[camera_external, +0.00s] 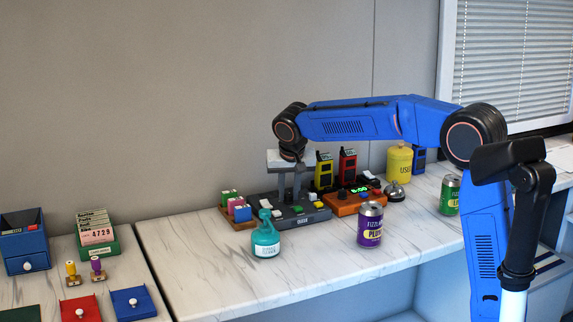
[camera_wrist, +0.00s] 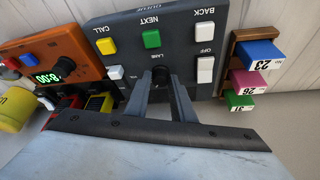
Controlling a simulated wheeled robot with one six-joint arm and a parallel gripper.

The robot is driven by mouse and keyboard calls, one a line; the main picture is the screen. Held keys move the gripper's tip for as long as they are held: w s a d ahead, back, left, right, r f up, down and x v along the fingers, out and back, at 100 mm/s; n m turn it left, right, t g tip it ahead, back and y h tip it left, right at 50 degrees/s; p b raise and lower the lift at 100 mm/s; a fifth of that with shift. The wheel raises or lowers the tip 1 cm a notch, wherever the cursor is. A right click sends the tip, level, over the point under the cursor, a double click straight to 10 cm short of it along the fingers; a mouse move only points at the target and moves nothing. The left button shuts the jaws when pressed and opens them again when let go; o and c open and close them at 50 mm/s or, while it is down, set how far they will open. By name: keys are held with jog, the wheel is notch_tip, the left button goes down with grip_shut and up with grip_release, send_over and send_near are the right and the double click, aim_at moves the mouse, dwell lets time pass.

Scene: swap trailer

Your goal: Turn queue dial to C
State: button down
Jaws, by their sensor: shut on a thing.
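The queue panel (camera_external: 307,217) is a dark grey box with coloured and white keys, standing on the marble counter. In the wrist view the panel (camera_wrist: 122,45) shows upside down, with its BACK, NEXT and CALL keys and an OFF switch. The queue dial (camera_wrist: 158,72) is a black knob by the word LANE, mostly hidden between my fingers. My gripper (camera_external: 289,200) points down over the panel. In the wrist view my gripper (camera_wrist: 168,84) is shut on the dial, one finger on each side. I cannot read the dial's pointer or its letters.
An orange clock box (camera_external: 345,206) stands right of the panel, and a tray of coloured number blocks (camera_external: 236,210) left of it. A teal bottle (camera_external: 265,238) and a purple can (camera_external: 370,225) stand in front. Yellow and red radios (camera_external: 347,165) stand behind.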

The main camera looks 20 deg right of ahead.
dwell(0.3)
jog(key=c, duration=1.5)
grip_release()
jog(key=shift+c, duration=0.2)
jog(key=v, duration=1.7)
jog(key=shift+r, duration=0.2)
jog(key=shift+s, duration=0.15)
